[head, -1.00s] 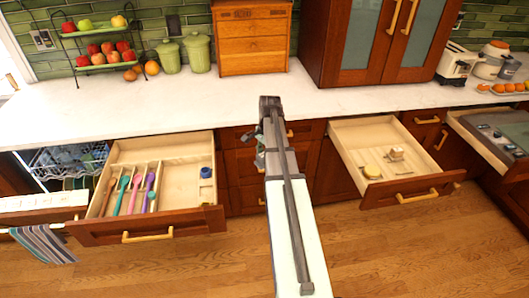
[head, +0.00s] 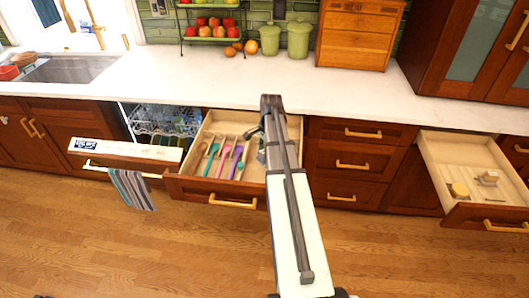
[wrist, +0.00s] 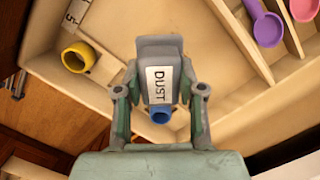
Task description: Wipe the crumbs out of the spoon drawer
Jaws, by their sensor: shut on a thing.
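The spoon drawer (head: 190,188) is pulled open under the counter, with several coloured spoons (head: 222,161) in its left dividers. In the wrist view, a purple spoon (wrist: 267,28) lies in a divided slot at the upper right. My gripper (wrist: 160,92) is shut on a grey block labelled DUST (wrist: 157,50), over the drawer's undivided right part. A blue ring (wrist: 162,115) shows just below the block; I cannot tell whether it belongs to it. A yellow-rimmed piece (wrist: 76,59) lies at the left of this part. I cannot make out crumbs.
The open dishwasher (head: 165,121) with a striped towel (head: 131,188) is left of the drawer. Another open drawer (head: 470,152) holding small items is at the right. The white counter (head: 200,80) runs above, and the wooden floor in front is clear.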

